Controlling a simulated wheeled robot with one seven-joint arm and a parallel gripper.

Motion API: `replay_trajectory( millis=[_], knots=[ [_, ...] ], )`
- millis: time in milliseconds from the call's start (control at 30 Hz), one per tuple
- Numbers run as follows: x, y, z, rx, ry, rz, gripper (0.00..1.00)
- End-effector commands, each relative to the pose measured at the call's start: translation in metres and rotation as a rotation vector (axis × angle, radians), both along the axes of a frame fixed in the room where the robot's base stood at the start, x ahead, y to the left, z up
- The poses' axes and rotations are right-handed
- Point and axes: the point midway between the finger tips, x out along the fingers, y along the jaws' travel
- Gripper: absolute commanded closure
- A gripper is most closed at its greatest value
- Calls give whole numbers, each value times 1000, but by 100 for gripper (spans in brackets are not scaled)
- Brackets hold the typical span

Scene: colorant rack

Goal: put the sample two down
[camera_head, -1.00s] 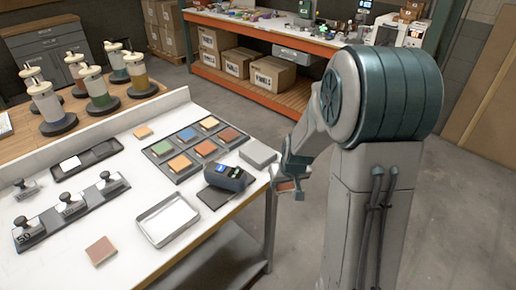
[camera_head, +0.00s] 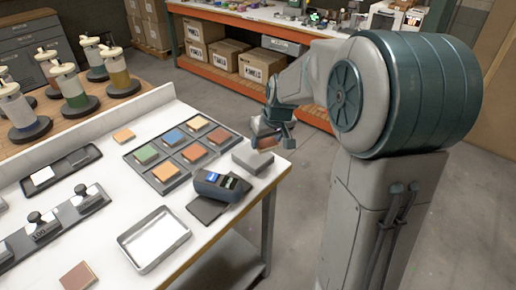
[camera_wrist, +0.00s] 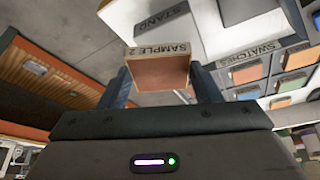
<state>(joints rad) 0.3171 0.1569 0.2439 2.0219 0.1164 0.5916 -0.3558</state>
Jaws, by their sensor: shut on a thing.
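Sample two (camera_wrist: 160,73), a brownish-orange tile with a pale edge lettered "SAMPLE 2", is held between the two fingers of my gripper (camera_wrist: 163,84) in the wrist view. In the head view, my gripper (camera_head: 273,132) is just beyond the far right corner of the white table (camera_head: 110,222), with the tile (camera_head: 264,143) in it. A grey block (camera_head: 255,157) sits at that corner, close to the tile. In the wrist view, a block lettered "STAND" (camera_wrist: 150,22) lies beyond the tile.
A dark swatch tray (camera_head: 170,171) with several coloured tiles lies left of the block. A dark handheld device (camera_head: 221,185) and a metal tray (camera_head: 153,240) are nearer. Loose tiles lie at the back (camera_head: 123,135) and front (camera_head: 78,277). Some white table surface is bare.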

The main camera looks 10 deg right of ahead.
Motion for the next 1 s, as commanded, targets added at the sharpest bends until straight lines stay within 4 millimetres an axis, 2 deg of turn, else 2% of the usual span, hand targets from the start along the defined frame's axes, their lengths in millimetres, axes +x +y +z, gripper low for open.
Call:
replay_trajectory(
  millis=[33, 200, 333, 567, 967, 1000],
  knots=[
    [7, 8, -5, 2, 2, 4, 65],
    [19, 18, -16, 0, 1, 1, 65],
    [21, 20, -24, 1, 1, -2, 65],
    [21, 20, -54, 0, 1, -1, 65],
    [21, 20, -62, 0, -1, -1, 65],
    [21, 20, -61, 0, -1, -1, 37]
  ],
)
